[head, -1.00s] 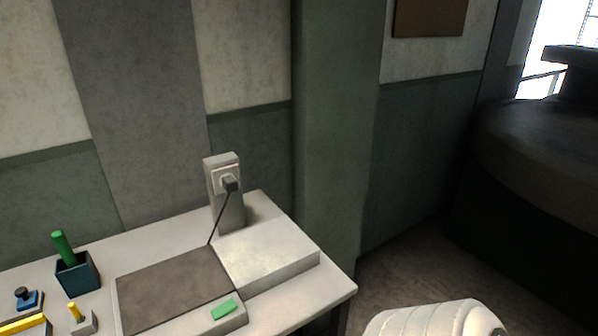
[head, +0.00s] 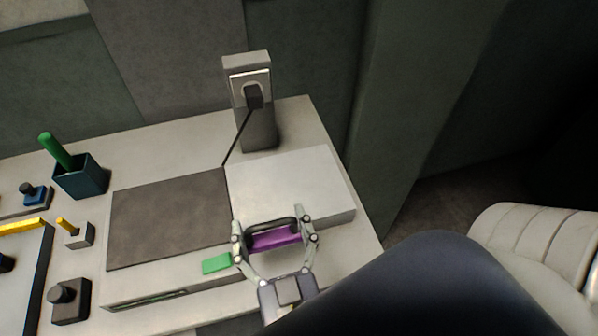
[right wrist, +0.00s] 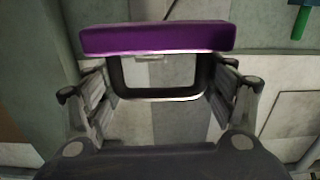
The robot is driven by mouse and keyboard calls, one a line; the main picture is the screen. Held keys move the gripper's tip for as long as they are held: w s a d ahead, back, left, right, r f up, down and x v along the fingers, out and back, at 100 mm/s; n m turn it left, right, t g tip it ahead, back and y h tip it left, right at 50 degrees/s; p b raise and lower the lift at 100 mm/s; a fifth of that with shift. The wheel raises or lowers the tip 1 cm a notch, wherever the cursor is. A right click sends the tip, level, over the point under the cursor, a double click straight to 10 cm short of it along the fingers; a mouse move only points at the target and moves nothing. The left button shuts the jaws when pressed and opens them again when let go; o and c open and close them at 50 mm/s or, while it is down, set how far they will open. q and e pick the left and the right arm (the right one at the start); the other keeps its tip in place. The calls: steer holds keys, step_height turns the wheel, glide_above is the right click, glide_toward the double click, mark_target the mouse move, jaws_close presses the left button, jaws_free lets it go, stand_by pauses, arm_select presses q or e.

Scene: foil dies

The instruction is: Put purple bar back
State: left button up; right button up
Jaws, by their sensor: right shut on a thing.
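The purple bar (head: 274,240) has a dark loop handle and is held in my right gripper (head: 275,232), above the front of the bench. In the right wrist view the purple bar (right wrist: 157,38) lies across the top, and its dark handle frame (right wrist: 160,92) sits between the fingers of my right gripper (right wrist: 160,90). The fingers are shut on the handle. A green block (head: 216,262) lies just left of the gripper on the front ledge. My left gripper is not in view.
The bench carries a dark flat plate (head: 168,220), a pale raised block (head: 290,185) and a grey post with a lever (head: 252,100). A dark blue cup with a green rod (head: 80,178) and small knobbed blocks (head: 70,300) stand at left.

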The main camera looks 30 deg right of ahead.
steer(key=w+d, duration=0.2)
steer(key=w, duration=0.1)
steer(key=w+d+p, duration=0.1)
steer(key=w+d, duration=0.1)
steer(key=d, duration=0.1)
steer(key=w+d+p, duration=0.1)
steer(key=w+d, duration=0.2)
steer(key=shift+w+d+f, duration=0.1)
steer(key=shift+w+f, duration=0.25)
steer(key=shift+f, duration=0.05)
steer(key=shift+w+d+f, duration=0.1)
steer(key=shift+w+d, duration=0.3)
steer(key=shift+w, duration=0.05)
steer(key=f, duration=0.2)
steer(key=f+b, duration=0.1)
steer(key=shift+w+d+f, duration=0.2)
steer(key=shift+w+d, duration=0.05)
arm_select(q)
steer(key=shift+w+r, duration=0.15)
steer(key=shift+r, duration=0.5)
arm_select(e)
steer(key=shift+f, duration=0.1)
steer(key=shift+f, duration=0.1)
steer(key=o, duration=1.6)
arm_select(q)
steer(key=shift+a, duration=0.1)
